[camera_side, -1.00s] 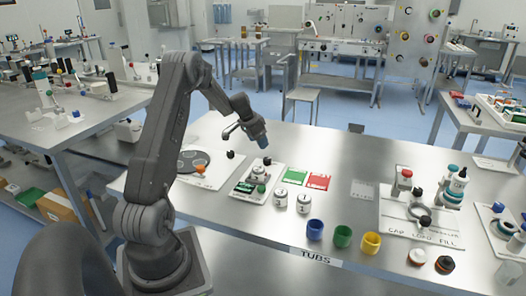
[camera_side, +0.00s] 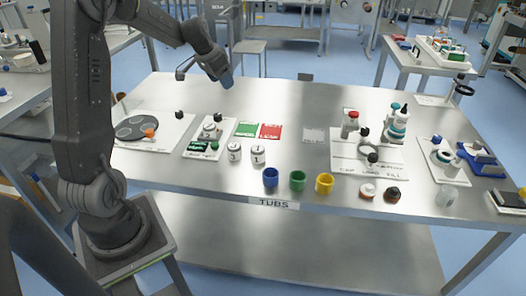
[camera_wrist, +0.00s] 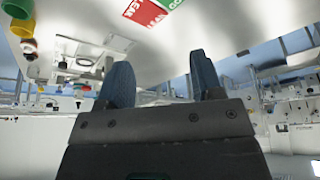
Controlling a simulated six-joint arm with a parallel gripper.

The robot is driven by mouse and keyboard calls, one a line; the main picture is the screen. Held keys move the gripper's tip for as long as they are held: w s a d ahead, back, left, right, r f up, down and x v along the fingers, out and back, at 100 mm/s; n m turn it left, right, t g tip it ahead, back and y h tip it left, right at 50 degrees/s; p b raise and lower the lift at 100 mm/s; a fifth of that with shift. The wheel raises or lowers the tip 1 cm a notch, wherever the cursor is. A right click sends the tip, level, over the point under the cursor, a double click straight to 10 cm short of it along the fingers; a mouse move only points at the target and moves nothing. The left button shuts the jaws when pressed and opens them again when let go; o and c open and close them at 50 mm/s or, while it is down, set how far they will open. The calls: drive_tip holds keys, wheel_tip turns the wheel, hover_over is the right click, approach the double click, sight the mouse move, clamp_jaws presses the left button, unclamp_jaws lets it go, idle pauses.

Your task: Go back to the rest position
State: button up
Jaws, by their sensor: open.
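My gripper (camera_side: 227,80) hangs in the air above the back part of the metal table (camera_side: 300,98), left of the middle in the side view. Its blue fingers point down and to the right and touch nothing. In the wrist view my gripper (camera_wrist: 160,80) shows its two blue fingers standing apart, with nothing between them.
Below stand a white board with a grey disc (camera_side: 138,127), green (camera_side: 247,129) and red (camera_side: 271,131) cards, and two white jars (camera_side: 258,155). Blue (camera_side: 271,177), green (camera_side: 297,180) and yellow (camera_side: 325,183) tubs line the front edge. A bottle fixture (camera_side: 368,155) stands right.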

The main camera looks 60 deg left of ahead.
drive_tip(key=s+d+r, duration=0.2)
drive_tip(key=d+r, duration=0.3)
drive_tip(key=d, duration=0.7)
drive_tip(key=s+d+r+m+t, duration=0.1)
drive_tip(key=s+d+r, duration=0.1)
drive_tip(key=s+d, duration=1.6)
drive_tip(key=shift+s+d, duration=0.2)
drive_tip(key=shift+d, duration=0.7)
